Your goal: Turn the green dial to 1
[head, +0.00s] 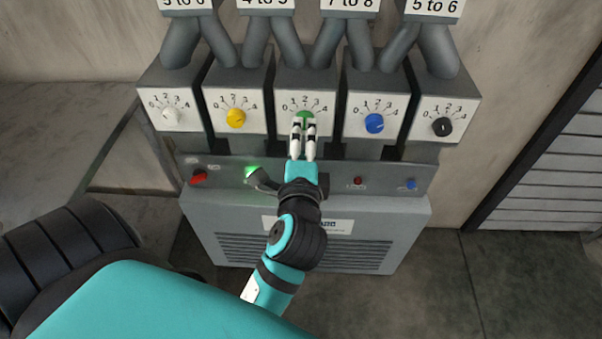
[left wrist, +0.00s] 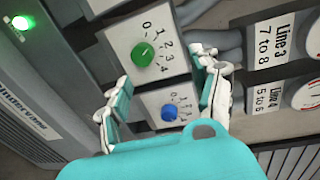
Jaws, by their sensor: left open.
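The green dial (head: 305,114) is on the middle white plate of the dial row, with a scale from 0 to 4. In the head view my left gripper's (head: 303,125) fingertips overlap its lower part. In the left wrist view the green dial (left wrist: 143,54) shows whole. I cannot tell surely which number its mark points to. My left gripper (left wrist: 165,72) is open, with its fingers apart in front of the panel and nothing between them in its grip. I cannot tell whether a fingertip touches the dial. My right gripper is not in view.
Similar dials flank it: white (head: 170,116) and yellow (head: 236,118) to the left, blue (head: 374,123) and black (head: 442,127) to the right. Below are a red switch (head: 198,176), a lit green lamp (head: 252,172) and a blue knob (head: 411,184). Grey pipes (head: 331,42) rise above.

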